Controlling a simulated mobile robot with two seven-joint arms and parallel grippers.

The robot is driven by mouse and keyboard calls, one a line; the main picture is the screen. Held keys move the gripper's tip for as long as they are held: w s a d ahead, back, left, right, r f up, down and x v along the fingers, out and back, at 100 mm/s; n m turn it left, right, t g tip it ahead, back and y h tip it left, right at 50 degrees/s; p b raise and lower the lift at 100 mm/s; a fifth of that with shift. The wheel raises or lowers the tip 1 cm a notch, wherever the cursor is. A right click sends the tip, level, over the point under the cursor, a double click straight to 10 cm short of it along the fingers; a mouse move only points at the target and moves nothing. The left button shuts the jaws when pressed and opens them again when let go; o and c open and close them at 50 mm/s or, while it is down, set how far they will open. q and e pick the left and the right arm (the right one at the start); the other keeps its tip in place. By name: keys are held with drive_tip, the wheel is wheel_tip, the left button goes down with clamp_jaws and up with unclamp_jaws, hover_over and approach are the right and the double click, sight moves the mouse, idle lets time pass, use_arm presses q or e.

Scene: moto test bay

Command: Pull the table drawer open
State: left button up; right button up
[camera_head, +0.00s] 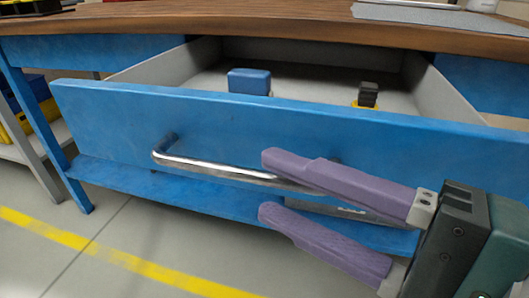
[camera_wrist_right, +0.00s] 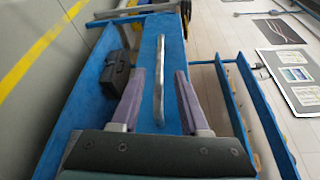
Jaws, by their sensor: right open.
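The table drawer (camera_head: 300,130) stands pulled out, its blue front well forward of the wooden tabletop and its grey inside showing. Its chrome bar handle (camera_head: 215,168) runs across the front; the right end is partly hidden by my right gripper's upper finger. My right gripper (camera_head: 265,187) comes in from the right with its purple fingers apart. In the wrist view the handle (camera_wrist_right: 159,95) lies between the two open fingers, with a gap on each side. I cannot tell how deep the bar sits between them. My left gripper is not in view.
A blue item (camera_head: 249,82) and a small black and yellow item (camera_head: 367,96) are in the drawer. The wooden tabletop (camera_head: 250,20) overhangs behind. A blue table leg (camera_head: 50,140) and shelf stand left. The floor (camera_head: 120,235) in front is clear, with yellow lines.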

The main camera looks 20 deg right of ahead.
drive_tip(key=b+v, duration=0.2)
drive_tip(key=v, duration=0.2)
drive_tip(key=shift+s, duration=0.1)
idle(0.3)
